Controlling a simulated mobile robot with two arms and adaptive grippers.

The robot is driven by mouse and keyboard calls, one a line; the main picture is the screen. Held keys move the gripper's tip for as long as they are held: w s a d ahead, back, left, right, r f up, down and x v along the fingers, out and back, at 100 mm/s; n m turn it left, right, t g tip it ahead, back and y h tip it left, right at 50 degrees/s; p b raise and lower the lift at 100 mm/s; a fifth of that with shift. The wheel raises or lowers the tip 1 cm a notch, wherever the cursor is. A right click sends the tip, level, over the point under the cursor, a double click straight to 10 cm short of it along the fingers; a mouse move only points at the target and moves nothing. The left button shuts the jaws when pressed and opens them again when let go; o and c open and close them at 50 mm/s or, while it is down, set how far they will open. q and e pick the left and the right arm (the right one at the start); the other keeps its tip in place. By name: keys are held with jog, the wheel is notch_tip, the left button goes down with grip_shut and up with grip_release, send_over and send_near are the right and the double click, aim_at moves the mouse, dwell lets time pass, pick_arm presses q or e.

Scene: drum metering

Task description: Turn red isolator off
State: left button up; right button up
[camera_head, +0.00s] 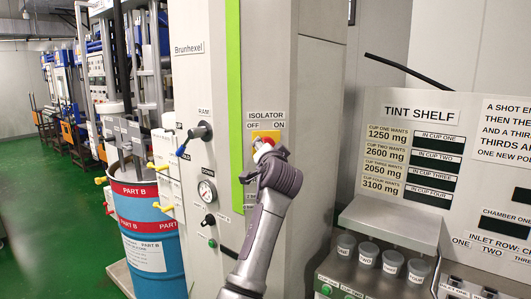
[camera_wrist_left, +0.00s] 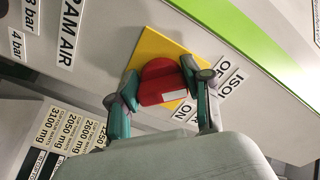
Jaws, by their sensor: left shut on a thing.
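The red isolator knob (camera_head: 263,143) sits on a yellow plate (camera_head: 266,134) on the grey machine cabinet, under the ISOLATOR label with OFF at left and ON at right. In the left wrist view the red knob (camera_wrist_left: 158,82) is between the two fingers of my left gripper (camera_wrist_left: 160,78), which is shut on it. A white mark on the knob lies on the side near the printed ON. In the head view my left gripper (camera_head: 262,153) covers the lower part of the knob. My right gripper is not in view.
The RAM lever (camera_head: 195,135), a gauge (camera_head: 207,192) and a green button (camera_head: 212,243) are left of my arm. A blue and red drum (camera_head: 146,215) stands further left. The tint shelf with several cups (camera_head: 368,254) is at right.

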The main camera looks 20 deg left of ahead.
pick_arm(q)
jog(key=shift+f, duration=0.15)
jog(key=o, duration=1.2)
jog(key=shift+s, duration=0.1)
jog(key=v, duration=1.2)
